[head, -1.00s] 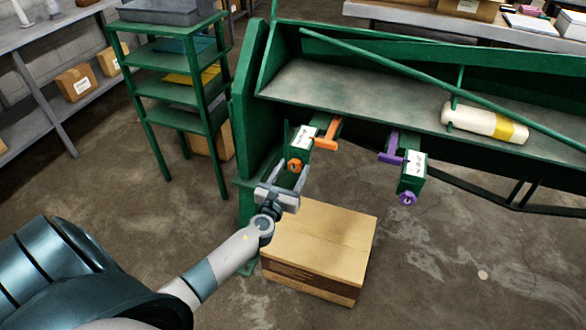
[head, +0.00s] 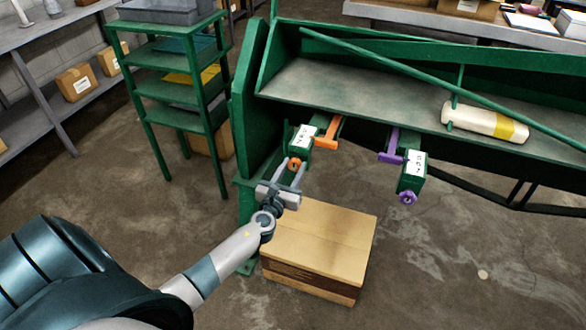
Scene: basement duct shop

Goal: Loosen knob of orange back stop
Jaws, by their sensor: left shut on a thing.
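The orange back stop (head: 326,136) sticks out below the front edge of the green machine, with a green block bearing a white label. Its round orange knob (head: 294,165) sits at the lower front of that block. My left gripper (head: 293,164) reaches up from below, with one finger on each side of the knob, and is shut on it. The fingers partly hide the knob's sides. A purple back stop (head: 390,156) with a purple knob (head: 407,198) is to the right, untouched. My right gripper is not in view.
A cardboard box (head: 318,245) stands on the floor just below my left gripper. A green shelf rack (head: 177,88) is at the left. A cream cylinder with a yellow band (head: 485,123) lies on the machine's bed. Floor is clear at the right.

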